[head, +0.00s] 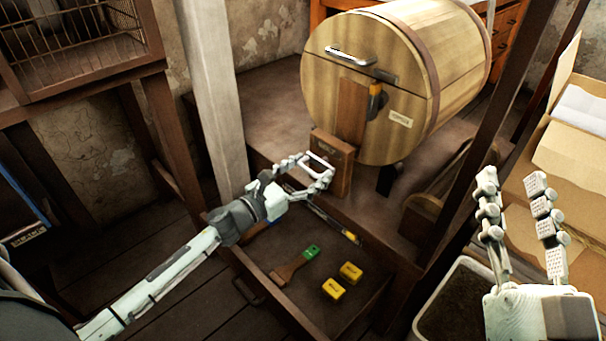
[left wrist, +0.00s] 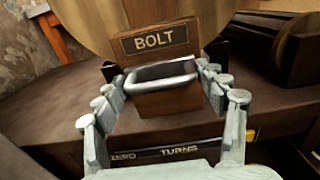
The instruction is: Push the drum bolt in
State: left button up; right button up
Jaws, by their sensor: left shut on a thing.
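The drum bolt (left wrist: 163,76) is a wooden block with a metal loop handle, below a wooden plate lettered BOLT (left wrist: 155,40). In the head view the metal loop (head: 322,166) shows in front of the wooden drum (head: 340,90). My left gripper (head: 314,172) is shut on the bolt, its fingers on both sides of the loop in the left wrist view (left wrist: 160,100). How far the bolt reaches toward the drum is hidden behind the plate. My right gripper (head: 514,195) is open and empty at the right, away from the drum.
A grey post (head: 212,90) stands left of the drum. A cardboard box (head: 575,150) and a dark-filled bin (head: 450,305) are at the right.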

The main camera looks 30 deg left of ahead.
pick_arm(q)
jog(key=o, duration=1.3)
jog(key=shift+w+d+r, duration=0.1)
jog(key=shift+d, duration=0.05)
jog(key=shift+o, duration=0.5)
jog(key=shift+w, duration=0.1)
jog(key=v, duration=1.2)
